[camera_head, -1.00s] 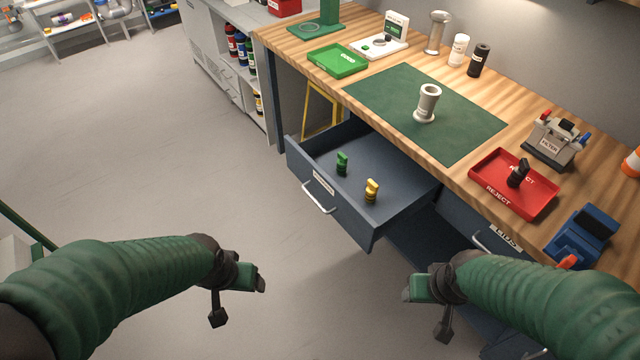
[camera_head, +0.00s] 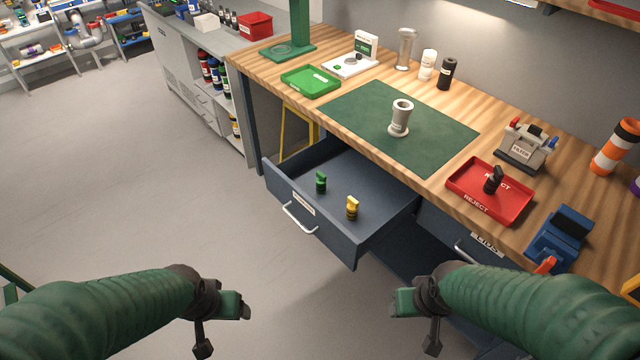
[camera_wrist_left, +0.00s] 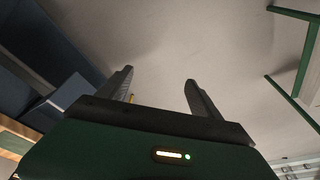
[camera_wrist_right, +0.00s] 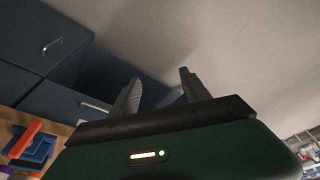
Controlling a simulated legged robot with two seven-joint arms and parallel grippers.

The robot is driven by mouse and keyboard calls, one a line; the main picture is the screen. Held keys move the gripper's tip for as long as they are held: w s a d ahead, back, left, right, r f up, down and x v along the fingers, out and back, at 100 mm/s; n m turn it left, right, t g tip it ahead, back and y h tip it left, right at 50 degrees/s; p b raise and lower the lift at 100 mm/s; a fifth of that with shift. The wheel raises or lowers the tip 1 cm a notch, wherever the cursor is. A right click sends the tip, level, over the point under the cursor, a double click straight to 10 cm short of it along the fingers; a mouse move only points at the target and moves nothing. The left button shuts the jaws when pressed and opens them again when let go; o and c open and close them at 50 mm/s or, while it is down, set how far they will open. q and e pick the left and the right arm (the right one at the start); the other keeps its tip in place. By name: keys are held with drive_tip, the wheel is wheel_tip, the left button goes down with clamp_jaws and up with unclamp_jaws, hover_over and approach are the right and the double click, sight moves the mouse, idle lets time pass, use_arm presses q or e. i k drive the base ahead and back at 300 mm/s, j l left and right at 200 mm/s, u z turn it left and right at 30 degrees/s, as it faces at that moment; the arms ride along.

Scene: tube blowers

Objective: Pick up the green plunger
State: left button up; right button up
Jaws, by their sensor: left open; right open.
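The green plunger (camera_head: 321,183) stands upright in the open drawer (camera_head: 372,188), near its front left. A yellow plunger (camera_head: 352,208) stands to its right in the same drawer. My left gripper (camera_head: 246,304) is in front of the drawer, well short of the green plunger, and empty. Its two fingers are spread in the left wrist view (camera_wrist_left: 160,92). My right gripper (camera_head: 396,302) is also in front of the bench, to the right of the drawer. Its fingers are spread and empty in the right wrist view (camera_wrist_right: 160,88).
The drawer front with its handle (camera_head: 299,217) faces the floor area.

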sight(321, 180)
drive_tip(key=i+l+u, duration=0.1)
drive_tip(key=i, duration=0.35)
drive_tip(key=i+l+u, duration=0.15)
drive_tip(key=i, duration=0.25)
drive_tip(key=i+l+u, duration=0.1)
drive_tip(key=i+l, duration=0.25)
drive_tip(key=u, duration=1.2)
